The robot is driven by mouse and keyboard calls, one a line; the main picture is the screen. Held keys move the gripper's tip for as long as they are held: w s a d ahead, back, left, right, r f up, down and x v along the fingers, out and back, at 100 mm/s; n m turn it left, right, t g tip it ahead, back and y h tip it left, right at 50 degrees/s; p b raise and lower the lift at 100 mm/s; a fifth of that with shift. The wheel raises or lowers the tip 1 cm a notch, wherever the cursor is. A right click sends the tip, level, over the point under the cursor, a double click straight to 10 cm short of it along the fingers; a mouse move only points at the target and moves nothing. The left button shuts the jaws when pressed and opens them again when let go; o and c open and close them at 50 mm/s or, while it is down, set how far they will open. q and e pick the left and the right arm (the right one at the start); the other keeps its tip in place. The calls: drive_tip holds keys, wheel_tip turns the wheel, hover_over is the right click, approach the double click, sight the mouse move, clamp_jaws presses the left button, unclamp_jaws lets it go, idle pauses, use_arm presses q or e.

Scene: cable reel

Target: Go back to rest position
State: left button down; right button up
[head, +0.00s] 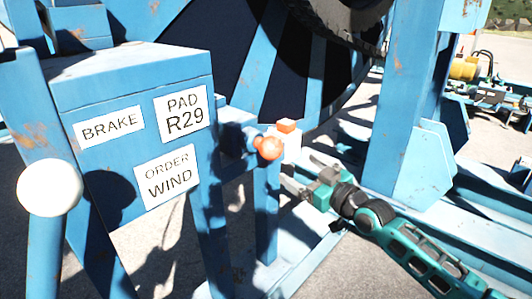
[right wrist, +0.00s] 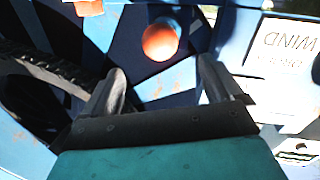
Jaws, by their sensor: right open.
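My right gripper (head: 298,178) is teal and grey and comes in from the right in the head view. It is open, just below and to the right of an orange round knob (head: 269,148) on the blue frame. In the right wrist view my right gripper (right wrist: 165,88) has its two dark fingers spread with nothing between them. The orange knob (right wrist: 160,41) shows beyond the fingertips, apart from them. My left gripper is not in view.
A blue box with signs BRAKE (head: 109,125), PAD R29 (head: 184,113) and ORDER WIND (head: 167,177) stands at left. A white ball knob (head: 50,187) is in front of it. A large blue reel (head: 262,60) and a blue post (head: 402,100) stand behind.

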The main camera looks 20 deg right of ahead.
use_arm(q)
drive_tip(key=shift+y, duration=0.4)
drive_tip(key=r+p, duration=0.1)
drive_tip(key=p, duration=0.1)
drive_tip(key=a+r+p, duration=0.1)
drive_tip(key=p, duration=0.1)
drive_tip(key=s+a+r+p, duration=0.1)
drive_tip(key=p, duration=0.1)
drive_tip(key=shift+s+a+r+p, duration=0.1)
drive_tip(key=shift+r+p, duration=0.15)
drive_tip(key=shift+p, duration=0.05)
use_arm(e)
drive_tip(key=s+a+f+m+g, duration=0.1)
drive_tip(key=s+a+f+g, duration=0.2)
drive_tip(key=s+a+f, duration=0.5)
drive_tip(key=s+a+f+g+h, duration=0.1)
drive_tip(key=s+a+f+g, duration=0.2)
drive_tip(key=s+a+f, duration=0.4)
drive_tip(key=s+f, duration=0.3)
drive_tip(key=s, duration=0.4)
drive_tip(key=shift+s+a+m+g, duration=0.2)
drive_tip(key=shift+a+m+g, duration=0.2)
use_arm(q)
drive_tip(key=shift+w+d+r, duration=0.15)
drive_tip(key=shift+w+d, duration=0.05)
